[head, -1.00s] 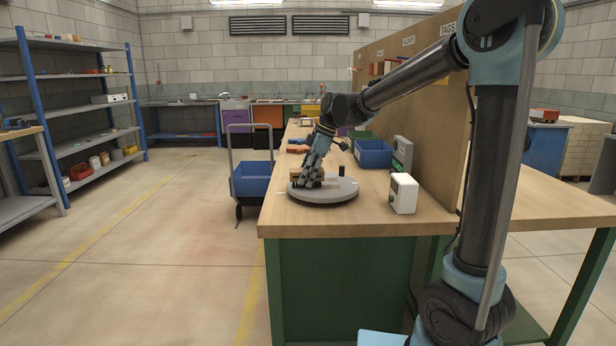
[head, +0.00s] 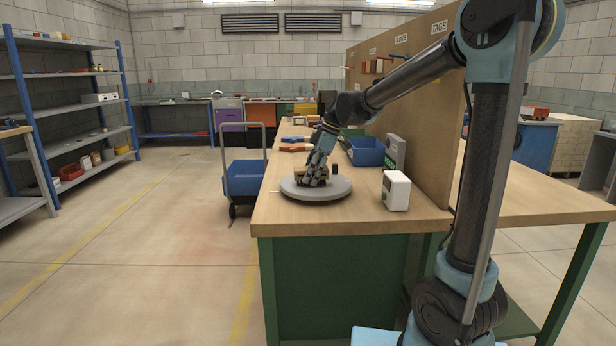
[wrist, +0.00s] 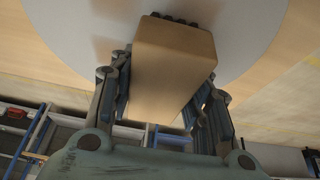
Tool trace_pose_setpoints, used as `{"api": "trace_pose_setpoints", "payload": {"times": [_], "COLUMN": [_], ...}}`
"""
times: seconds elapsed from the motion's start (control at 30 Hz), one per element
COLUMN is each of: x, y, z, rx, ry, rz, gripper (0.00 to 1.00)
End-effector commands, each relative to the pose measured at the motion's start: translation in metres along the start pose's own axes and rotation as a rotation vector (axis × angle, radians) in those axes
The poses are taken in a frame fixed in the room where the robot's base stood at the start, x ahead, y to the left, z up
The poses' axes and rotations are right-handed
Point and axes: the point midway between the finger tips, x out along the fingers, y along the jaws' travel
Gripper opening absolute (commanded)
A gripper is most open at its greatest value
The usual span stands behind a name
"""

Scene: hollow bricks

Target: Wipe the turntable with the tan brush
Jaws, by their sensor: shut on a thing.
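The turntable (head: 316,193) is a round grey disc on the wooden workbench, near its front end; part of it also shows in the wrist view (wrist: 75,35). My gripper (head: 316,180) is over the disc, pointing down. In the wrist view my gripper (wrist: 165,100) has its fingers on both sides of the tan brush (wrist: 172,65), a block with dark bristles at its far end. In the head view the brush (head: 302,179) is low at the disc's surface, partly hidden by the fingers. I cannot tell whether the bristles press on it. A small dark upright piece (head: 334,169) stands at the disc's far side.
A white box-shaped device (head: 396,191) stands right of the turntable, with a grey device (head: 394,153) behind it. A blue bin (head: 367,152) sits farther back, before the upright board (head: 410,110). A blue cart (head: 244,178) stands left of the bench (head: 350,222).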

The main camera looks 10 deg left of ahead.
Motion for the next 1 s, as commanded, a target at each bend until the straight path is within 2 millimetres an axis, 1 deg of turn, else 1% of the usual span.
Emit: {"api": "trace_pose_setpoints", "payload": {"times": [0.17,0.6,0.83,1.0], "x": [-0.002,-0.011,-0.013,-0.018], "y": [0.0,-0.001,-0.002,-0.002], "z": [0.006,0.035,0.04,0.051], "rx": [0.002,0.001,0.002,0.002], "ry": [0.0,0.0,-0.001,-0.001], "rz": [0.0,0.001,0.0,0.0], "gripper": [0.18,0.18,0.18,0.18]}}
